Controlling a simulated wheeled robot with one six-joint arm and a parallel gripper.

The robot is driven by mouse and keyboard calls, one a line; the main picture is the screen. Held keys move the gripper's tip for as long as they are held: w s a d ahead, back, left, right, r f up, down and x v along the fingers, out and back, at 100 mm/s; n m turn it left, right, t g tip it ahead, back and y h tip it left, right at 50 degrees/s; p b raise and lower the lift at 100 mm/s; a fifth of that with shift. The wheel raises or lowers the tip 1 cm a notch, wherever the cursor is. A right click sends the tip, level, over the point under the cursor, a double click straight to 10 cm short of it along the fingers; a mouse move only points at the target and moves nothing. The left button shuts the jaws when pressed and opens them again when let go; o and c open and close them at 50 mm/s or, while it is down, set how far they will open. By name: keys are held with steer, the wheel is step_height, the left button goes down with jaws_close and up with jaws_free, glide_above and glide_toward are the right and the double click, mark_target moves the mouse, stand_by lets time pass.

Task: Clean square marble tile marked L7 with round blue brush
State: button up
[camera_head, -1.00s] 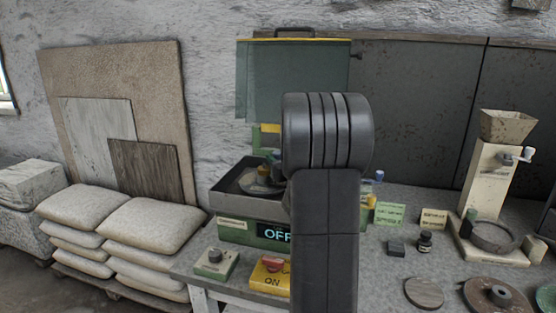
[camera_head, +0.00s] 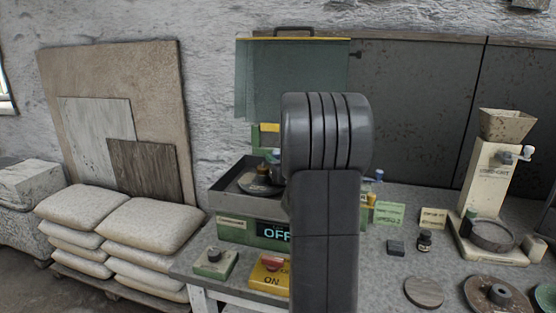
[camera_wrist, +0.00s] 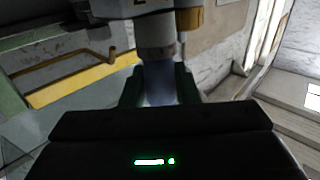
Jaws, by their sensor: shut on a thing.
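In the wrist view my gripper (camera_wrist: 158,88) has its two green fingers closed on a bluish thing (camera_wrist: 158,80). I cannot tell whether it is the round blue brush. A grey cylinder (camera_wrist: 155,42) is just beyond it, with a dark, blurred part above. In the head view my arm stands in the middle and hides the gripper. I cannot make out a square marble tile marked L7 in either view.
Left of my arm, a green machine (camera_head: 232,229) reading OFF has a dark open tray (camera_head: 222,191) with a disc inside and a raised hood (camera_head: 300,75). A yellow ON box (camera_head: 268,278) stands in front. Right, a bench (camera_head: 375,265) holds a hopper device (camera_head: 487,180).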

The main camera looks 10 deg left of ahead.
steer(key=shift+s+f, duration=0.1)
steer(key=shift+s, duration=0.45)
steer(key=shift+w, duration=1.25)
steer(key=shift+s+b, duration=0.4)
steer(key=shift+s, duration=0.85)
steer(key=shift+w+r+p, duration=0.65)
steer(key=shift+r+p, duration=0.15)
steer(key=shift+p, duration=0.05)
steer(key=shift+f+b, duration=0.7)
steer(key=shift+f, duration=0.1)
